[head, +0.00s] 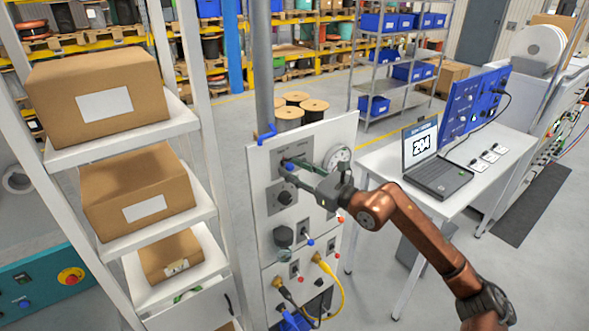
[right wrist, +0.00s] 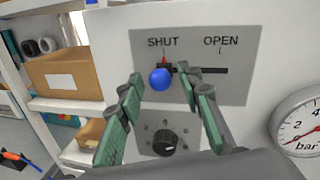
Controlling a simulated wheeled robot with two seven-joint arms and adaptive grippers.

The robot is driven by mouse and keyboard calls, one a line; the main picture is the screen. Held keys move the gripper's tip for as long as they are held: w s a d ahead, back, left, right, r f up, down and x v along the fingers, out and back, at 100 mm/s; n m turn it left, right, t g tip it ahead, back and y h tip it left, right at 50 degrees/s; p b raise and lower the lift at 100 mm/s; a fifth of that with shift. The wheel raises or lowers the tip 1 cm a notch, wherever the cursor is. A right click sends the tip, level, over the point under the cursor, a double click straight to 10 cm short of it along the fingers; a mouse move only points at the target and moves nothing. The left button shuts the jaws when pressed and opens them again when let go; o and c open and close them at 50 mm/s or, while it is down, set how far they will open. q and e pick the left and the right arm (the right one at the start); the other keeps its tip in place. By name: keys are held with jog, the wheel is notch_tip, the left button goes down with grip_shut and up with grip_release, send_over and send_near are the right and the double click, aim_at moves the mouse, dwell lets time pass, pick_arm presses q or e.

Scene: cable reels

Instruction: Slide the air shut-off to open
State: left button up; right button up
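The air shut-off is a slide on a grey plate (right wrist: 236,88) marked SHUT and OPEN, with a dark slot running between the words. Its blue ball knob (right wrist: 160,79) is at the left end, under SHUT, by a small red pointer. In the head view the knob (head: 289,166) shows at my gripper's tip. My right gripper (right wrist: 159,77) is open, its green fingers on either side of the knob, with visible gaps; I cannot tell whether either touches it. In the head view the right gripper (head: 293,168) is at the panel's upper part. My left gripper is out of view.
A pressure gauge (right wrist: 304,125) is right of the plate, and a black rotary knob (right wrist: 165,143) is below it. The white panel (head: 262,205) carries more controls and cables lower down. A shelf with cardboard boxes (head: 137,195) stands left; a laptop table (head: 450,200) stands right.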

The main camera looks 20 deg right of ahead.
grip_shut()
dwell(0.5)
